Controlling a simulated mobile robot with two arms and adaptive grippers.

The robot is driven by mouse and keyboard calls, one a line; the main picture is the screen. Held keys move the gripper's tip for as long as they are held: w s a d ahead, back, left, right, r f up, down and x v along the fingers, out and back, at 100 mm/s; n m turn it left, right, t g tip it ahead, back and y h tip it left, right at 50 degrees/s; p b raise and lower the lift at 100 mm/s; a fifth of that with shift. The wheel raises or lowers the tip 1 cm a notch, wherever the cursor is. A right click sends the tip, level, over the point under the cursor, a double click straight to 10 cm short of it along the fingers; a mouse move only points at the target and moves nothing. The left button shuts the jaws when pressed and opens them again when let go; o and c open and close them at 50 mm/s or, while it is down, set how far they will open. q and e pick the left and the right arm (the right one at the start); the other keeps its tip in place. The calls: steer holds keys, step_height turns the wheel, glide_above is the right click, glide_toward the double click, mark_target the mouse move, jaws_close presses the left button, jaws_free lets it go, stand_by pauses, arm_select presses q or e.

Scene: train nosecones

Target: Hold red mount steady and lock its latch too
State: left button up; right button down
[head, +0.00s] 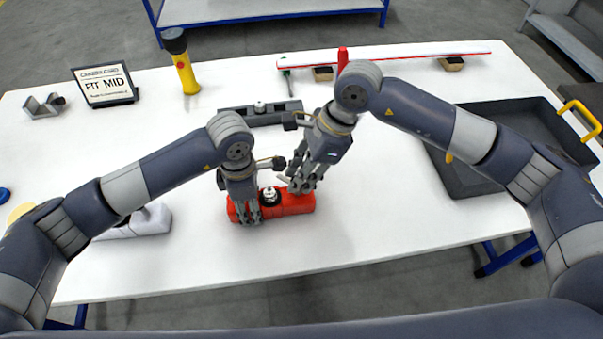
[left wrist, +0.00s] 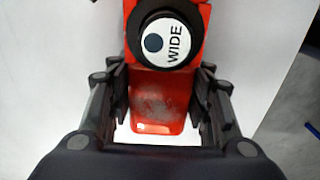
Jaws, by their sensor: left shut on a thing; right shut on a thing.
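The red mount (head: 300,203) lies flat on the white table, with a dark round knob (head: 269,195) on top. In the left wrist view the knob's white cap (left wrist: 172,42) reads "WIDE". My left gripper (head: 246,218) is shut across the mount's left end; in the left wrist view its fingers flank the worn red end (left wrist: 155,110). My right gripper (head: 301,188) is shut at the mount's right part, beside a small pale lever (head: 283,179) that looks like the latch. Its fingers hide the exact grip and the latch's position.
A grey mount (head: 262,117) lies behind, and a white mount (head: 152,220) at left. A sign (head: 105,85) reads "FIT MID" beside a yellow flashlight (head: 187,75). A dark tray (head: 470,183) stands at right. The table in front of the red mount is clear.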

steer(key=n, duration=0.2)
steer(key=n+g, duration=0.1)
steer(key=n, duration=0.1)
steer(key=shift+w+n+g+h, duration=0.2)
steer(key=shift+n+g+h, duration=0.1)
steer(key=shift+n, duration=0.1)
steer(key=shift+w+a+n+g+h, duration=0.1)
steer(key=shift+n+g+h, duration=0.2)
steer(key=shift+n, duration=0.65)
steer(key=shift+a+n+g+h, duration=0.1)
steer(key=shift+n+g+h, duration=0.15)
steer(key=shift+n, duration=0.7)
steer(key=shift+d, duration=0.1)
steer(key=c, duration=1.3)
jaws_free()
steer(key=shift+c, duration=0.2)
steer(key=v, duration=1.2)
steer(key=shift+w+f, duration=0.1)
